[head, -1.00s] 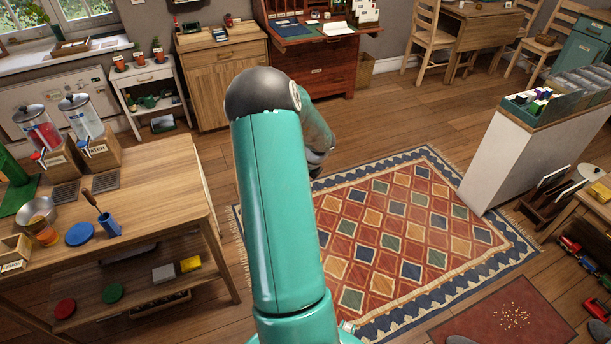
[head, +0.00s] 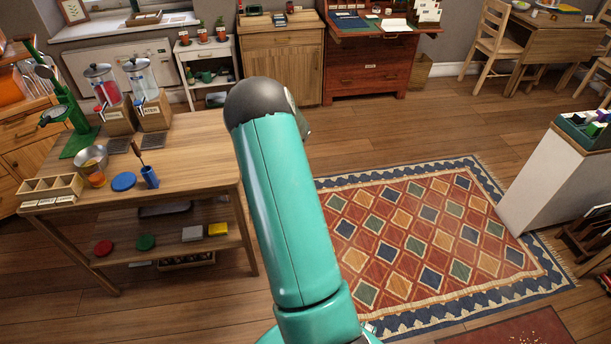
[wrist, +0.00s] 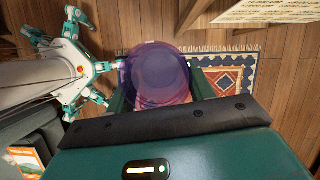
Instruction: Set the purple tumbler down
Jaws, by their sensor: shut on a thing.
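The purple tumbler (wrist: 157,75) is see-through and fills the middle of the wrist view, with its round end facing the camera. My gripper (wrist: 160,88) is shut on it, with one dark green finger on each side. The tumbler is held over the floor, and the patterned rug shows beyond it. In the head view my teal arm hides the tumbler and the gripper.
A wooden table (head: 195,150) stands at left with a blue disc (head: 123,181), a blue cup (head: 150,177), a metal bowl (head: 91,157), a sorting tray (head: 50,187) and two drink dispensers (head: 140,85). Bare floor and the rug (head: 420,225) lie to the right.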

